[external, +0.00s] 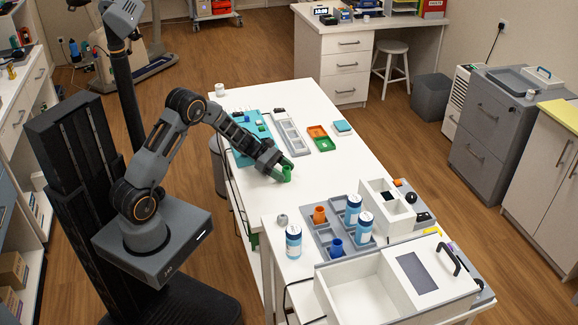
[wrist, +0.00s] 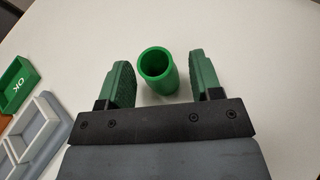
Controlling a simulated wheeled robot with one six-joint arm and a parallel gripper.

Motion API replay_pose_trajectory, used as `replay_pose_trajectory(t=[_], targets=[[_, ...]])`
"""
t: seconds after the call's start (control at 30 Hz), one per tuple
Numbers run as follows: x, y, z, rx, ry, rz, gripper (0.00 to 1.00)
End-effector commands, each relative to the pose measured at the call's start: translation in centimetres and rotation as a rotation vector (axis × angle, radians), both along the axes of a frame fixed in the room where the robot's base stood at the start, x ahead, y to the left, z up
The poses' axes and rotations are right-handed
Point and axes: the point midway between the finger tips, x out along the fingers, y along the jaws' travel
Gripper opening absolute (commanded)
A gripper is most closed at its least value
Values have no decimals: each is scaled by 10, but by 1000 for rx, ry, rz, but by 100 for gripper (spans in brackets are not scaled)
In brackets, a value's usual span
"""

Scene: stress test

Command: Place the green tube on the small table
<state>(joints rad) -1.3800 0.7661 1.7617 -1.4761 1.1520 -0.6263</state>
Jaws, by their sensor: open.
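The green tube (external: 287,174) is on the white long table (external: 335,165), at the tip of my gripper (external: 279,169). In the wrist view the hollow green tube (wrist: 158,72) appears to stand upright with its open end facing the camera. My gripper (wrist: 162,82) is open, with one green-padded finger on each side of the tube. A gap shows between the tube and each finger. A smaller white table (external: 272,237) stands nearer the camera, against the long one, and is largely covered with other objects. Which table the task calls small is not certain.
The nearer table carries a grey tray (external: 322,238) with orange and blue cups and blue-white bottles, a bottle (external: 293,241), and a large white box (external: 352,292). Grey trays (external: 289,133), a green tray (external: 325,144) and a teal mat (external: 240,157) lie on the long table.

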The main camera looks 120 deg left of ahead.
Motion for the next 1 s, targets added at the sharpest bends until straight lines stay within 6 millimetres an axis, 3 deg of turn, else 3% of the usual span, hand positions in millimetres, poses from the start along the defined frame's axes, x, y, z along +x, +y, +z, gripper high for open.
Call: replay_pose_trajectory(t=[0.13, 0.3, 0.5, 0.83, 0.93, 1.0], targets=[[-23, 1, 12, 2, 0, 4, 59], [-20, 0, 43, 4, 0, 1, 59], [-20, 0, 68, 2, 0, 0, 59], [-20, -1, 79, 0, 1, -2, 59], [-8, -13, 82, 28, 20, -53, 59], [11, -36, 89, 80, 55, -145, 59]])
